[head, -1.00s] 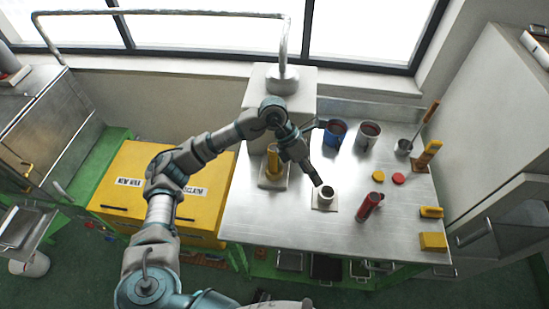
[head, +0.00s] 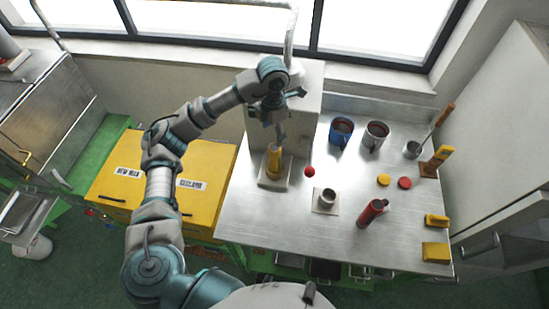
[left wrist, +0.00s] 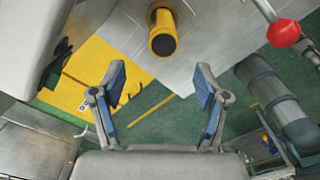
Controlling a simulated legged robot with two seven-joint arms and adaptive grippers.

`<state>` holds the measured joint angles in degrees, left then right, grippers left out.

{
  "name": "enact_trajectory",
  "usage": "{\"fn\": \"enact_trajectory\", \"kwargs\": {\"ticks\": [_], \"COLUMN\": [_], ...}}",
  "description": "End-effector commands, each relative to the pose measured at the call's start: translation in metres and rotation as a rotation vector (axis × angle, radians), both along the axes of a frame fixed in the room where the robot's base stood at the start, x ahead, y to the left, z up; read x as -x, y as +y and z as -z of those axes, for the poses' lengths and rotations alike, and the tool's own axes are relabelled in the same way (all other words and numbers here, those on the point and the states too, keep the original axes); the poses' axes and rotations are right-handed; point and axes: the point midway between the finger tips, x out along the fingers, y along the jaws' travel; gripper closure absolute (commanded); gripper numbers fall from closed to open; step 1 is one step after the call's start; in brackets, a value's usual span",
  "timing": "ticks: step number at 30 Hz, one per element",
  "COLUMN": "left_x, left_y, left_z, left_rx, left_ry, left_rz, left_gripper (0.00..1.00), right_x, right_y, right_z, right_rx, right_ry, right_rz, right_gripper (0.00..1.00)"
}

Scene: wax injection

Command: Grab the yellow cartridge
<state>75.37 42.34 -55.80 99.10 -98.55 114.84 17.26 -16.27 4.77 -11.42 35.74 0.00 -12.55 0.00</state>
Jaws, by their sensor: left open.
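The yellow cartridge (head: 274,160) is a cylinder standing upright on a small square base (head: 289,178) at the left side of the steel table. My right gripper does not show.
A lever with a red knob (head: 310,171) is just right of the cartridge. A white box (head: 305,105) is behind.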

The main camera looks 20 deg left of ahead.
Motion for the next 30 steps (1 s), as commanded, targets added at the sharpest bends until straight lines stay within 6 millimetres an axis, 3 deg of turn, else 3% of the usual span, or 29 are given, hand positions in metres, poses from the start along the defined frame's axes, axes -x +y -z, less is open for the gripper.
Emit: {"fn": "enact_trajectory", "kwargs": {"ticks": [1, 6, 9, 18, 24, 30], "left_x": [0.001, -0.001, -0.002, 0.000, -0.001, -0.001], "left_y": [-0.001, -0.002, -0.002, 0.000, 0.001, 0.000], "left_z": [0.015, 0.053, 0.070, 0.098, 0.129, 0.136], "left_rx": [0.000, -0.002, -0.001, 0.002, 0.001, 0.001], "left_ry": [0.006, 0.006, 0.004, 0.005, 0.003, 0.000], "left_rz": [0.001, 0.001, 0.000, 0.001, 0.000, 0.001], "left_gripper": [0.26, 0.26, 0.26, 0.26, 0.26, 0.26], "right_x": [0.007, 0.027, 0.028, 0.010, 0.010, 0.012], "right_y": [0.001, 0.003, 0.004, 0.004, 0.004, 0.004], "right_z": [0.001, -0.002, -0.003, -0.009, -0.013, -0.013], "right_rx": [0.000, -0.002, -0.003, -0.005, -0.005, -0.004], "right_ry": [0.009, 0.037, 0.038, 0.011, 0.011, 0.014], "right_rz": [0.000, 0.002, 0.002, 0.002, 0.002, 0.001], "right_gripper": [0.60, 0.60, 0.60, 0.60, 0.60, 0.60]}}
